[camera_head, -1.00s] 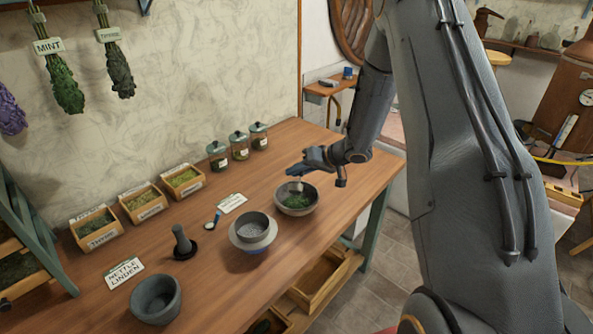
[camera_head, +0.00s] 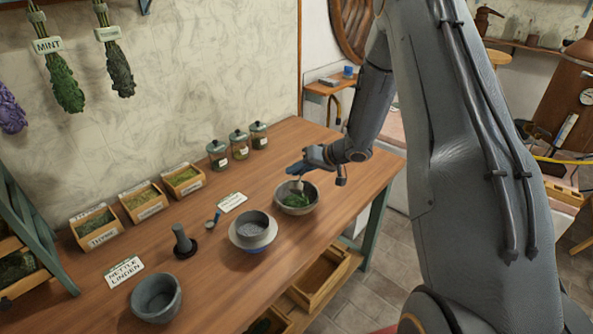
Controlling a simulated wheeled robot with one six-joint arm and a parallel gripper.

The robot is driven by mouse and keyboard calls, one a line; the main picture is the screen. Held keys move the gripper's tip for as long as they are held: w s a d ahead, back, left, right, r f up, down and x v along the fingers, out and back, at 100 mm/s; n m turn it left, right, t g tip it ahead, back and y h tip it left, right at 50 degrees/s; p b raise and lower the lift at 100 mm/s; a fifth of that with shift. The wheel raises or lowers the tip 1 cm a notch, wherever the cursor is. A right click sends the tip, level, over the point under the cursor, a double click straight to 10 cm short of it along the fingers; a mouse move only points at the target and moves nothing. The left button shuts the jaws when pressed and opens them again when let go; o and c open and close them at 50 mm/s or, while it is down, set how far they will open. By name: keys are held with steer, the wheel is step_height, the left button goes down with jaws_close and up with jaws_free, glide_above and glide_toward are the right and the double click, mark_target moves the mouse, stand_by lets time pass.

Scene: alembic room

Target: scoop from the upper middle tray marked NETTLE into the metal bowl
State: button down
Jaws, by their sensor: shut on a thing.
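A grey metal-looking bowl (camera_head: 311,204) stands at the right part of the table, with green herb in it. My gripper (camera_head: 297,176) is just above its far rim, shut on a small pale scoop (camera_head: 298,187) that points down into the bowl. The scoop is small and partly hidden by my fingers. I cannot make out a tray marked NETTLE. Of three wooden trays at the back left, one (camera_head: 100,239) seems to read Thyme; the labels of the middle tray (camera_head: 148,214) and the right tray (camera_head: 189,190) are unclear.
A mortar (camera_head: 157,312), a dark pestle (camera_head: 182,240), a small spoon (camera_head: 213,222), a NETTLE LINDEN card (camera_head: 124,273) and lidded jars (camera_head: 239,146) stand on the table. A rack (camera_head: 40,235) edges the left.

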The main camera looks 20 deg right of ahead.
steer(key=shift+r, duration=0.15)
step_height(320, 180, up, 3)
steer(key=n+t+b, duration=0.3)
steer(key=t+b, duration=0.1)
steer(key=b, duration=0.6)
steer(key=n+t+b, duration=0.3)
steer(key=t+b, duration=0.2)
steer(key=b, duration=0.6)
steer(key=shift+n, duration=0.3)
